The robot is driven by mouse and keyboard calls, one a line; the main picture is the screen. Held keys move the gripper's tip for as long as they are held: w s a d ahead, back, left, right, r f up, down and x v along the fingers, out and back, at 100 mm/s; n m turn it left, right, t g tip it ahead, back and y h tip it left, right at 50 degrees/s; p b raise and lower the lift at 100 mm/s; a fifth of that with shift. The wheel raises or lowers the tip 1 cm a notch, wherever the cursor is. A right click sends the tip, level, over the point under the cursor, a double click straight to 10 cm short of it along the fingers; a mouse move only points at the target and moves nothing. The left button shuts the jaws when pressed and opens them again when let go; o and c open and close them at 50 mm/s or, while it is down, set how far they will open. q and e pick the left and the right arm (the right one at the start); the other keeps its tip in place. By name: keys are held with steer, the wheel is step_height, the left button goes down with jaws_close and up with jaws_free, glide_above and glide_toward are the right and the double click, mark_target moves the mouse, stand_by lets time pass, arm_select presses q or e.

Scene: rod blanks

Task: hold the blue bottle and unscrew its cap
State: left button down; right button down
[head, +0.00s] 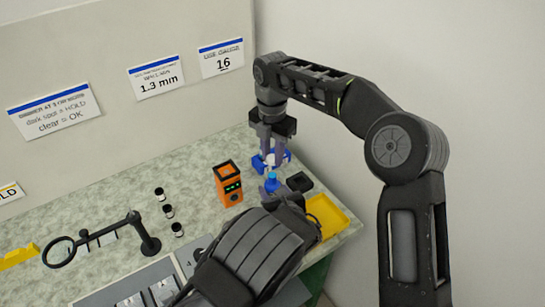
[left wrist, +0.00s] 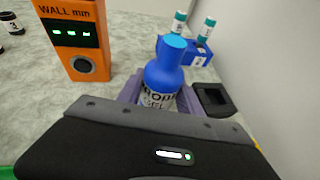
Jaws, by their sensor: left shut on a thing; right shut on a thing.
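The blue bottle (left wrist: 164,78) stands upright with a dark-lettered label, partly hidden by my gripper. Its narrow light-blue top shows in the left wrist view, and the bottle also shows in the head view (head: 271,183). My left gripper (left wrist: 160,103) is shut around the bottle's body; in the head view its wrist comes from below. My right gripper (head: 271,160) points down above the bottle in the head view, its fingers shut on a small pale thing, seemingly the cap. It is apart from the bottle's top and outside the left wrist view.
An orange wall gauge (head: 229,184) stands left of the bottle. A blue rack (left wrist: 197,50) with teal-capped vials is behind it. A black open box (left wrist: 214,98) and a yellow tray (head: 328,215) are to the right. Several small black-topped pots and a magnifier stand (head: 148,242) are left.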

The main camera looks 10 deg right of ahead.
arm_select(q)
steer(key=c, duration=0.7)
jaws_free()
steer(key=b+v, duration=0.2)
steer(key=v, duration=1)
steer(key=shift+f, duration=0.1)
arm_select(e)
step_height(320, 180, down, 2)
steer(key=shift+f, duration=0.1)
